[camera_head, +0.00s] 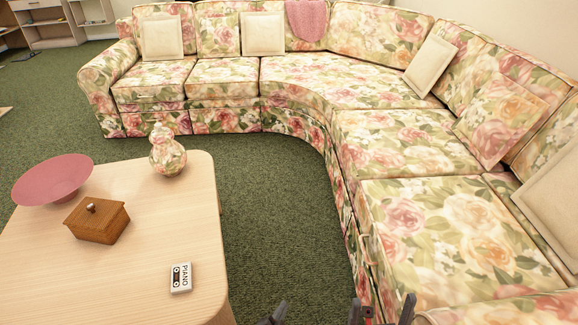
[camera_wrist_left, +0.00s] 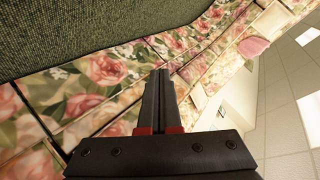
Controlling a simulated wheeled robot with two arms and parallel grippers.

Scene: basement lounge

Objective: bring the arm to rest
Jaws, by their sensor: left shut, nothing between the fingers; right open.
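My left gripper (camera_head: 276,312) shows at the bottom edge of the head view, over the carpet between the table and the sofa. In the left wrist view its two dark fingers (camera_wrist_left: 158,75) lie together, shut and empty, with the floral sofa behind them. My right gripper (camera_head: 382,311) is at the bottom of the head view, in front of the sofa seat; its two fingertips are apart and nothing shows between them. Most of both arms is out of view.
A light wooden table (camera_head: 120,262) at the left bears a pink bowl (camera_head: 54,180), a wooden box (camera_head: 97,220), a floral jar (camera_head: 167,152) and a cassette (camera_head: 181,278). A floral corner sofa (camera_head: 330,80) curves along the back and right. Green carpet (camera_head: 270,205) lies clear between them.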

